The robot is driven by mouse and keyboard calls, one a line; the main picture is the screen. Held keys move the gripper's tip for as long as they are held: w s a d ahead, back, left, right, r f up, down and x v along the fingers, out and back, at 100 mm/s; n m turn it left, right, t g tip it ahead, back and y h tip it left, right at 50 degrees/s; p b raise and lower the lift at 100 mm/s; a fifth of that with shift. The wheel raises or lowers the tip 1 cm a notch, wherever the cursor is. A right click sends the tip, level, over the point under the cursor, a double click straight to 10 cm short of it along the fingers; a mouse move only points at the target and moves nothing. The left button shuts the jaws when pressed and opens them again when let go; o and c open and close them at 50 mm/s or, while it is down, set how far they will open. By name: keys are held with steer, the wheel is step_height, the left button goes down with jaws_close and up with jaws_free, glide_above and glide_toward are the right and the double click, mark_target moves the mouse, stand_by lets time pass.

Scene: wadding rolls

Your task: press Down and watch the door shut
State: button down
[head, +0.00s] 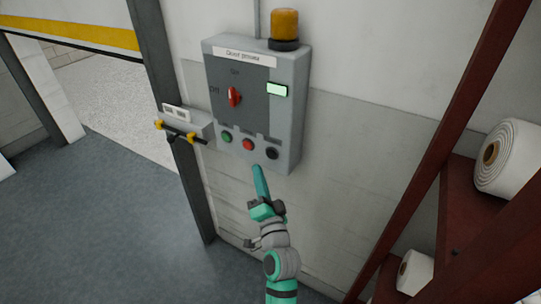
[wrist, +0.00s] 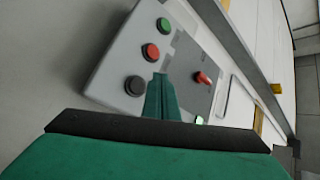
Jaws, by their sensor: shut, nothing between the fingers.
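A grey control box (head: 293,110) hangs on the wall with a green button (head: 227,137), a red button (head: 248,144) and a black button (head: 272,153) along its lower face. Their labels are too small to read, so I cannot tell which is Down. The buttons also show in the wrist view: green (wrist: 163,25), red (wrist: 150,51), black (wrist: 134,86). My gripper (head: 258,170) is shut and empty, its tip just below the red and black buttons in the head view. Contact cannot be told. The door (head: 70,30), yellow-striped, is raised above an opening at the upper left.
The box carries a red rotary switch (head: 234,97), a lit green display (head: 277,89) and an amber lamp (head: 285,24). A small grey unit with a yellow-and-black handle (head: 182,133) sits left of it. A dark red rack (head: 455,200) with white rolls (head: 512,160) stands right. The left floor is clear.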

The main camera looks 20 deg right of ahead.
mark_target(271, 154)
steer(key=shift+w+d, duration=0.7)
steer(key=shift+d, duration=0.2)
steer(key=shift+w+d, duration=0.65)
steer(key=shift+d, duration=0.25)
steer(key=shift+w+d, duration=0.1)
stand_by(0.8)
steer(key=shift+w+d, duration=0.2)
